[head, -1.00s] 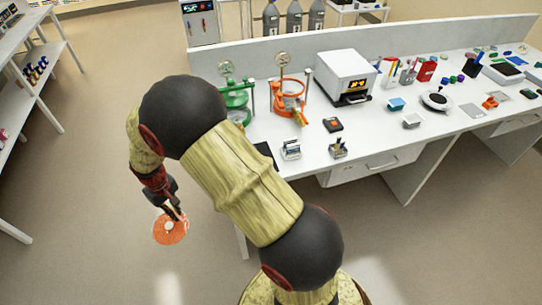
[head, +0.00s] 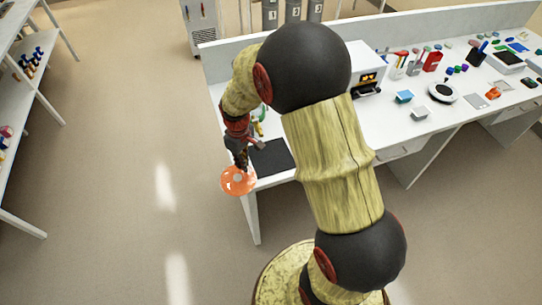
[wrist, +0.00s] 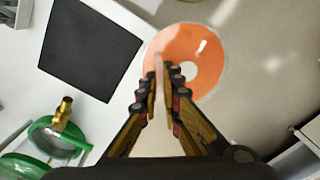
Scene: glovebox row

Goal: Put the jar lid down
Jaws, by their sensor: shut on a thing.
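The jar lid (head: 236,181) is an orange disc with a pale centre. In the head view it hangs at the left front corner of the white bench, and it also shows in the wrist view (wrist: 207,55). My gripper (head: 241,163) is shut on it, with the fingertips (wrist: 160,75) gripping the lid at its near left part. A black square mat (head: 272,158) lies on the bench just right of the lid; it also shows in the wrist view (wrist: 90,48), left of the lid. The mat looks bare.
The bench (head: 262,200) has an open left edge with floor beyond it. A white oven-like box (head: 366,70) and small items stand farther right. Shelving (head: 35,110) is at the far left.

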